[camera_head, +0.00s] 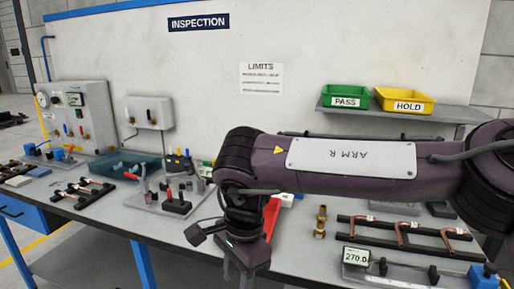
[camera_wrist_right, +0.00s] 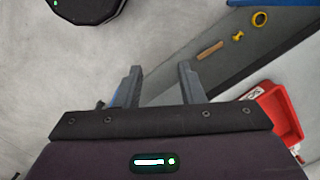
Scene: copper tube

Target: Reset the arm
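My right arm, marked ARM R, reaches in from the right across the bench in the head view. Its gripper (camera_head: 238,274) points down in front of the bench's front edge, near the bottom of the picture. In the right wrist view the two fingers (camera_wrist_right: 158,84) stand apart with nothing between them, so the gripper is open and empty. My left arm and gripper are not in view. Bent copper tubes (camera_head: 403,233) lie on a dark rack on the right of the bench, clear of the gripper.
A red bin (camera_head: 272,214) is partly hidden behind my right wrist; a red bin also shows in the wrist view (camera_wrist_right: 280,112). A brass fitting (camera_head: 321,222) and a 270.0 display (camera_head: 356,256) stand right. Fixtures (camera_head: 172,197) crowd the left. Green (camera_head: 346,94) and yellow (camera_head: 405,99) trays sit behind.

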